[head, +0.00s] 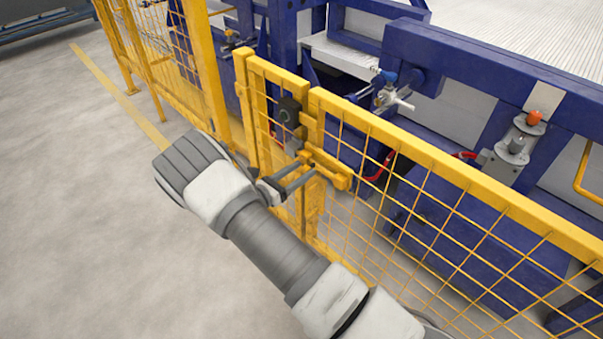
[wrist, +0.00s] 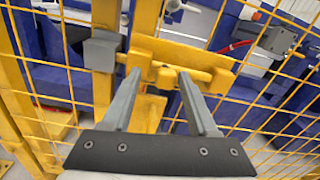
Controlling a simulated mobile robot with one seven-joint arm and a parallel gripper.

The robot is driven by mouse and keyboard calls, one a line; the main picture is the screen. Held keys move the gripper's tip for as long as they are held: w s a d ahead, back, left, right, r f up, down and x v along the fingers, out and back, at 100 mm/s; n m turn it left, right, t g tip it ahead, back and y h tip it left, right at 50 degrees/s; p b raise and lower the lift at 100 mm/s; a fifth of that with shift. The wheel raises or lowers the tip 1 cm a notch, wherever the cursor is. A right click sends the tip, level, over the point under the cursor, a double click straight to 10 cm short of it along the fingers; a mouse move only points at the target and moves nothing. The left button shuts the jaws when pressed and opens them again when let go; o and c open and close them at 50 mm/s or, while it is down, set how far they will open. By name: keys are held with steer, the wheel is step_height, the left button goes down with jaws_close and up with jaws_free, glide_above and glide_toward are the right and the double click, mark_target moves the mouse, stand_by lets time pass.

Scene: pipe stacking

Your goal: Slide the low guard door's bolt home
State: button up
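The low guard door (head: 440,185) is a yellow frame with wire mesh, standing upright beside the yellow post (head: 250,110). Its yellow bolt assembly (head: 330,168) lies across the door's edge; it also shows in the wrist view (wrist: 195,57), with a small yellow knob (wrist: 166,77) facing me. My gripper (head: 308,170) reaches to the bolt from the front left. In the wrist view my gripper (wrist: 159,74) is open, its two grey fingers on either side of the knob. I cannot tell whether the fingers touch it.
A grey block (wrist: 101,50) sits left of the bolt, and a dark box (head: 289,112) is above it on the door edge. Blue machinery (head: 450,65) stands behind the mesh. The grey floor (head: 75,200) to the left is clear.

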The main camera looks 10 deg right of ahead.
steer(key=shift+s, duration=0.1)
steer(key=p+v, duration=0.3)
steer(key=v, duration=1.4)
steer(key=shift+s, duration=0.1)
steer(key=s+d+r+m+g+y, duration=0.3)
steer(key=d+r+m+g, duration=0.2)
steer(key=d+r+m, duration=0.3)
steer(key=s+d+r+m+g+y, duration=0.25)
steer(key=d+r+m+g, duration=0.3)
steer(key=r, duration=0.55)
steer(key=s+d+r+m+t+y, duration=0.3)
steer(key=s+r+m+y, duration=0.25)
steer(key=s+m, duration=0.2)
steer(key=s+d+r+m+t+y, duration=0.35)
steer(key=s+r+m, duration=0.3)
steer(key=s, duration=0.25)
step_height(320, 180, up, 20)
steer(key=p, duration=1.9)
steer(key=shift+w+a+f+n, duration=0.2)
steer(key=shift+a+n, duration=0.2)
steer(key=shift+n, duration=0.05)
steer(key=shift+y, duration=0.25)
